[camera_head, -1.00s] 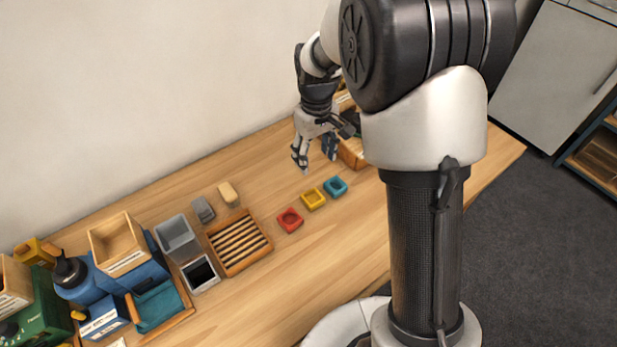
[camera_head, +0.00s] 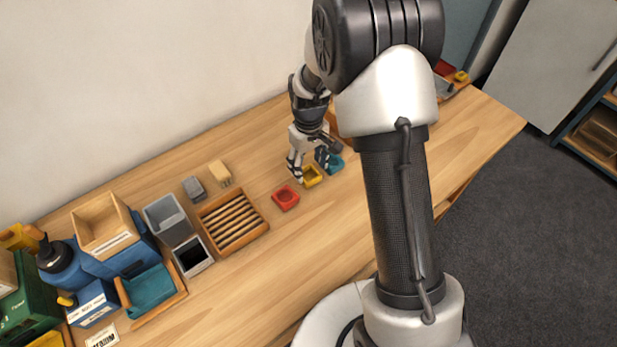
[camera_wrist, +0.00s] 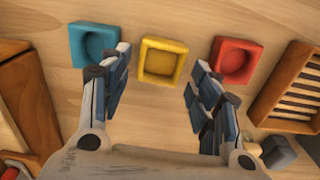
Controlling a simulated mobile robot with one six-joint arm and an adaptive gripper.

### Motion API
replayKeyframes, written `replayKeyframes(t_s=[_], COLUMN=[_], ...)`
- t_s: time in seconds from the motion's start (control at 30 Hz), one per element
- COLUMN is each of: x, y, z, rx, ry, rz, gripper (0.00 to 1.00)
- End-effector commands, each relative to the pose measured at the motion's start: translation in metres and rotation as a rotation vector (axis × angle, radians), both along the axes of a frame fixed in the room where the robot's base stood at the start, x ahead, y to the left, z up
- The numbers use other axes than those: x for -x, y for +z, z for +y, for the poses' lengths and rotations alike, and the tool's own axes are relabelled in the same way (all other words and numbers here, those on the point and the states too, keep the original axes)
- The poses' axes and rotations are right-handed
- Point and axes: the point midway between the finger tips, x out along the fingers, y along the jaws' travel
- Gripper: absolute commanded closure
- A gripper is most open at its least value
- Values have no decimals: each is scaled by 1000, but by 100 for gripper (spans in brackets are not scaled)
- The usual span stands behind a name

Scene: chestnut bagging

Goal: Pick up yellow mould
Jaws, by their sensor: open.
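The yellow mould (camera_head: 312,177) is a small square block with a round hollow, lying on the wooden table between the red mould (camera_head: 286,198) and the teal mould (camera_head: 335,163). My gripper (camera_head: 309,174) is open and empty, its fingers pointing down just above the yellow mould. In the wrist view the yellow mould (camera_wrist: 163,61) lies ahead of and between the two spread fingertips (camera_wrist: 160,70). The teal mould (camera_wrist: 94,44) is to its left and the red mould (camera_wrist: 236,59) to its right. No finger is clearly touching a mould.
A slatted wooden rack (camera_head: 262,226) lies left of the red mould. Grey bins, a wooden box (camera_head: 104,225) and a blue bottle (camera_head: 60,260) crowd the table's left end. A wooden crate stands close behind my gripper, partly hidden by my arm. The front of the table is clear.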

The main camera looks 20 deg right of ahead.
Motion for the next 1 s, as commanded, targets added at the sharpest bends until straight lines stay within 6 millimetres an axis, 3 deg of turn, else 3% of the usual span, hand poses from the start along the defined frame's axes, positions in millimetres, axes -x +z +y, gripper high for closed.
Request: replayKeyframes(t_s=[0.03, 0.2, 0.43, 1.0], x=[1, 1, 0, 0], y=[-14, -34, -33, -33], z=[1, 1, 1, 1], rx=[0, 0, 0, 0], ry=[0, 0, 0, 0], rz=[4, 3, 1, 1], gripper=[43, 43, 44, 79])
